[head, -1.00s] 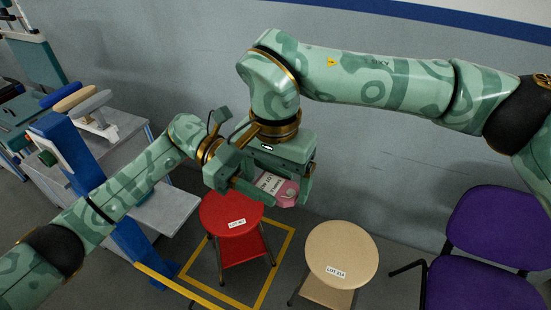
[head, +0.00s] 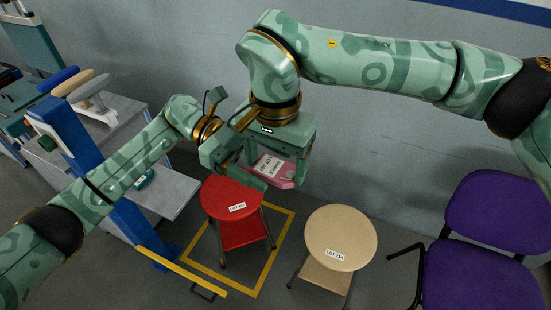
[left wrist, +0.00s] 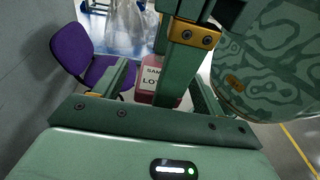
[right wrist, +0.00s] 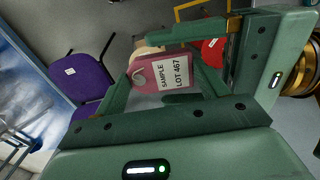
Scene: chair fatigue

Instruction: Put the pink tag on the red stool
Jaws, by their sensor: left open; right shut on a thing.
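The pink tag (head: 288,184) has a white label and hangs in the air above and slightly right of the red stool (head: 231,191). My right gripper (head: 285,165) is shut on the tag. In the right wrist view the tag (right wrist: 142,79) shows its hole and the words SAMPLE LOT 467. My left gripper (head: 250,172) is open close beside the tag, at its left. In the left wrist view the tag (left wrist: 145,97) is partly hidden behind gripper parts; I cannot tell whether the left fingers touch it. The red stool stands upright with a white lot label on its seat.
A beige stool (head: 340,228) labelled LOT 214 stands right of the red one. A purple chair (head: 496,215) is at the right. Yellow floor lines (head: 272,258) frame the red stool. A blue post and a grey bench (head: 170,190) stand at the left. The wall is behind.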

